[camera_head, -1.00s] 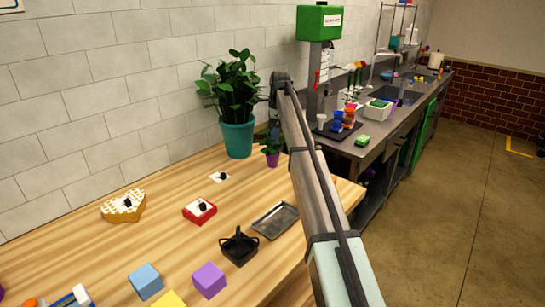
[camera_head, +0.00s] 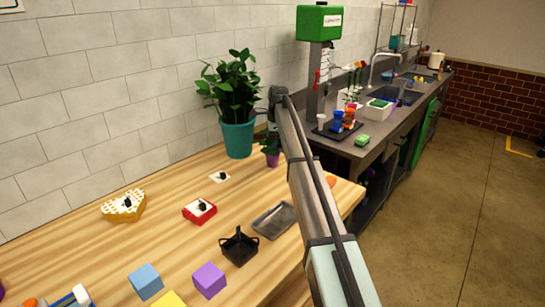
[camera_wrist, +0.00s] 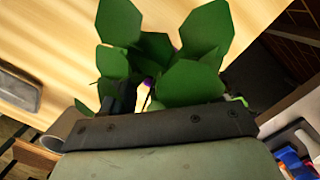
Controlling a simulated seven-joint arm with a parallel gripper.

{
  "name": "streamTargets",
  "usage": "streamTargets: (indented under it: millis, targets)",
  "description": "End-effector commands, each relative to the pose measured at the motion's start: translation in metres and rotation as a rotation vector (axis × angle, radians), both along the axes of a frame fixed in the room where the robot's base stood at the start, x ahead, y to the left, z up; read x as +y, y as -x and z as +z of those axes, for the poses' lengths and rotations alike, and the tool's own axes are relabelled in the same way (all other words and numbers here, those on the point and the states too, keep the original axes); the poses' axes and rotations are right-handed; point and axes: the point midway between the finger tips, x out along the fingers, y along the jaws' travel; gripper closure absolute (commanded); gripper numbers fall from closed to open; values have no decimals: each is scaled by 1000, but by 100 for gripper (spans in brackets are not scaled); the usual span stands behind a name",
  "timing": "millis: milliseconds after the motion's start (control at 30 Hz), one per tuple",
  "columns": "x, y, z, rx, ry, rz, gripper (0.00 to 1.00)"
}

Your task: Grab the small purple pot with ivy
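The small purple pot (camera_head: 272,160) stands on the wooden table, right of a large teal pot, with green ivy leaves (camera_head: 270,145) above it. The pot looks upright. In the wrist view the leaves (camera_wrist: 165,60) fill the space in front of my gripper, and only a speck of purple pot (camera_wrist: 148,82) shows between them. My gripper (camera_head: 273,127) is over the ivy at the end of my arm. A dark finger (camera_wrist: 124,95) shows beside the leaves; the other finger is hidden, so the opening cannot be seen.
The teal pot (camera_head: 238,138) with a tall leafy plant stands close on the left. A grey metal tray (camera_head: 273,221), a black basket (camera_head: 239,247) and coloured blocks lie nearer. A dark counter (camera_head: 375,150) with a sink is at the right. The wall is behind.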

Motion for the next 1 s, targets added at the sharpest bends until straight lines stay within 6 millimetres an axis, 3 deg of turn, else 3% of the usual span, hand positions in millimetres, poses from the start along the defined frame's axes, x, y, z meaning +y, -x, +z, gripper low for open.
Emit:
streamTargets:
  millis: [67, 600, 1000]
  targets:
    - [0, 0, 0, 0, 0, 0, 47]
    - [0, 0, 0, 0, 0, 0, 99]
    - [0, 0, 2, -1, 0, 0, 100]
